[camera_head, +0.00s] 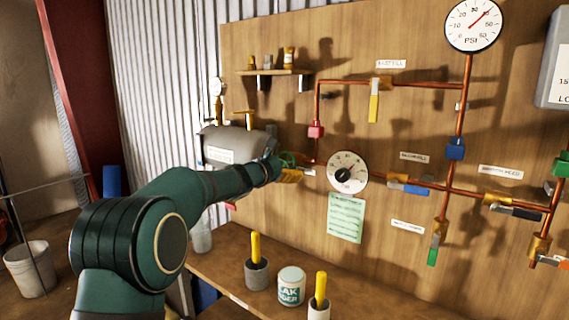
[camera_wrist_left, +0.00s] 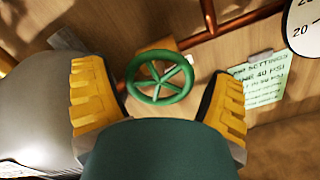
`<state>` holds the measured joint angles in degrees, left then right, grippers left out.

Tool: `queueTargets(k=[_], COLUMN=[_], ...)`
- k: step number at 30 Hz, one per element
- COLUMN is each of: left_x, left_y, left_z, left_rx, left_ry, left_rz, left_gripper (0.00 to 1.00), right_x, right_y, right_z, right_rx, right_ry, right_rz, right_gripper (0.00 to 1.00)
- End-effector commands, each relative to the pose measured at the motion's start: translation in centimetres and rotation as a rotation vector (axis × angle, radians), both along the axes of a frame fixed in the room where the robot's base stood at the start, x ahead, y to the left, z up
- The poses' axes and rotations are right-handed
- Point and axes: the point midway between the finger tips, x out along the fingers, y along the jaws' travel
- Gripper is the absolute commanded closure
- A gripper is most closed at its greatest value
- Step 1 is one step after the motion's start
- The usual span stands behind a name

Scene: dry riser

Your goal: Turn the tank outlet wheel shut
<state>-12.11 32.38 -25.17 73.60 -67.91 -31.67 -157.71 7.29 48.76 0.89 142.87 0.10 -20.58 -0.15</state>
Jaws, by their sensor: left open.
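The tank outlet wheel is a green spoked handwheel (camera_wrist_left: 160,79) on a brass valve body (camera_wrist_left: 150,58), seen between my fingers in the left wrist view. In the head view the wheel (camera_head: 287,158) is small and partly hidden by my gripper. My left gripper (camera_wrist_left: 160,98) is open, with yellow finger pads on both sides of the wheel, apart from it. In the head view my left gripper (camera_head: 283,172) is at the end of the green arm, by the tank's right end. The grey tank (camera_head: 238,143) stands behind my arm. My right gripper is not in view.
Copper pipes with several coloured lever valves run across the wooden board (camera_head: 430,90). A round gauge (camera_head: 347,172) and a green note (camera_head: 345,217) are right of the wheel. A tin (camera_head: 291,286) and two cups with yellow handles stand on the bench (camera_head: 223,285) below.

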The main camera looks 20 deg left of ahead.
Motion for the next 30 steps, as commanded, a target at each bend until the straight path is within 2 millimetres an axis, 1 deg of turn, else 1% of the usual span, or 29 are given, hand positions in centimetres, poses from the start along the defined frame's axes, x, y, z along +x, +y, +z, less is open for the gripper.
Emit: queueTargets(k=[5,8,18,21,25,30], left_x=[-0.7,-1.9,-8.0,-9.4,-10.7,-11.3], left_y=[0.3,0.7,2.9,3.5,3.9,4.1], left_z=[0.1,0.1,0.1,0.1,0.1,0.0], left_rx=[-0.001,-0.002,-0.002,-0.002,-0.001,0.001], left_ry=[0.0,-0.001,0.0,-0.002,-0.001,-0.001], left_rz=[0.001,0.0,0.002,0.001,0.0,-0.001], left_gripper=[0.15,0.15,0.15,0.15,0.15,0.15], right_x=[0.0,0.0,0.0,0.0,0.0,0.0], right_y=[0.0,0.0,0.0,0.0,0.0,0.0], right_z=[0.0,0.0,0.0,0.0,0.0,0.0], right_rx=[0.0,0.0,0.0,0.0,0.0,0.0], right_ry=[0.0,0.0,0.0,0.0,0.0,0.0], right_rz=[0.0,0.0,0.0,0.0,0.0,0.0], right_gripper=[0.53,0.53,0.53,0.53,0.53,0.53])
